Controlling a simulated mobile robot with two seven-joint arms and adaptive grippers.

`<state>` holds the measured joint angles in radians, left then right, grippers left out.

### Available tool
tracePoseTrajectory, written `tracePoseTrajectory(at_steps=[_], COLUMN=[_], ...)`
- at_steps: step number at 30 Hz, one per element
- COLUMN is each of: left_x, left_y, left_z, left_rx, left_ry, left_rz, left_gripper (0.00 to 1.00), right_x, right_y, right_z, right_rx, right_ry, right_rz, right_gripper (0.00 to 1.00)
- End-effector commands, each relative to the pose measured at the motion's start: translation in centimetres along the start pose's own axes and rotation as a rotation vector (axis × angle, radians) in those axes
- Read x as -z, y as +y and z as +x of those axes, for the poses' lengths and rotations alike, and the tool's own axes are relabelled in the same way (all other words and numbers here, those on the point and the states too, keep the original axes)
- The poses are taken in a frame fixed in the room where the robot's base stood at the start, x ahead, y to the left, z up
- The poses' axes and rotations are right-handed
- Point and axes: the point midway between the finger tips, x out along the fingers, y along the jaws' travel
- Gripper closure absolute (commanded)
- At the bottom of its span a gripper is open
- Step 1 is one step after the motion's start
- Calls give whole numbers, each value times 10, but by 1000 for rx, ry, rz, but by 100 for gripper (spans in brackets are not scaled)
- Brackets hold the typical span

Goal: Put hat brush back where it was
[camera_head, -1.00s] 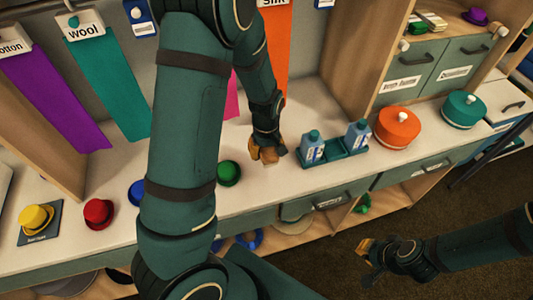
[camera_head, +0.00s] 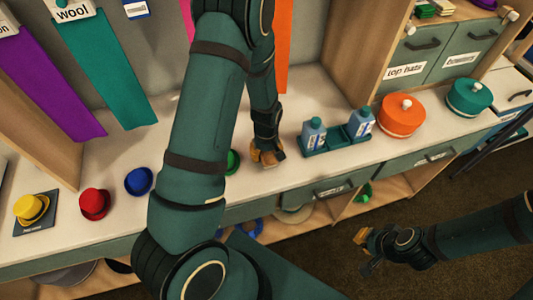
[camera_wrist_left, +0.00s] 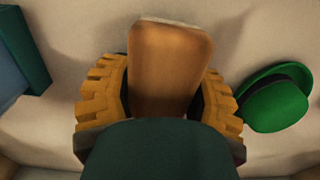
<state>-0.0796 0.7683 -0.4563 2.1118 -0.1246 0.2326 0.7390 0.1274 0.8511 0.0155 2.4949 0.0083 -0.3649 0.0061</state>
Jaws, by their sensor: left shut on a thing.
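The hat brush (camera_wrist_left: 170,65) shows in the left wrist view as a flat wooden piece between the yellow-brown fingers of my left gripper (camera_wrist_left: 160,100). Those fingers are shut on it. Its lower part is hidden by the dark green gripper body. In the head view my left gripper (camera_head: 268,154) is low over the white counter (camera_head: 290,180), left of the teal bottle tray (camera_head: 338,143) and right of the green hat (camera_head: 232,162). The brush is hard to make out there. My right gripper (camera_head: 366,252) is open and empty, away from the counter at the lower right.
Blue (camera_head: 139,181), red (camera_head: 94,204) and yellow (camera_head: 30,208) hats stand on the left of the counter. Two bottles stand in the tray. Orange (camera_head: 401,116) and teal (camera_head: 469,97) round boxes are further right. The green hat (camera_wrist_left: 275,97) is close beside my left gripper.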

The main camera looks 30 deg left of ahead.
Motion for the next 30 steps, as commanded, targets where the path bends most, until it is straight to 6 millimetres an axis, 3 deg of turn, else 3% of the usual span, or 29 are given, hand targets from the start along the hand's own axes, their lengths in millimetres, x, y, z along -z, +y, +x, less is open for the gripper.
tracePoseTrajectory(at_steps=[11, 12, 14, 15, 25, 30], left_x=[0, 0, 0, 0, 0, 1], left_y=[1, 1, 1, 1, 1, 2], left_z=[5, 5, 4, 4, 2, -17], left_rx=[-2, -2, -2, -2, -2, -4], left_ry=[1, 1, 1, 1, 1, 4], left_rz=[0, 0, 0, 0, 0, 1], left_gripper=[88, 39, 18, 14, 14, 14], right_x=[-1, -1, -1, -1, -1, 2], right_y=[1, 1, 1, 1, 0, -1], right_z=[3, 3, 2, 2, 1, -4], right_rx=[0, 0, 0, 0, 0, 0], right_ry=[-2, -3, -3, -3, -2, 3], right_rz=[-1, -1, -1, -1, -1, 1], right_gripper=[100, 100, 100, 100, 100, 100])
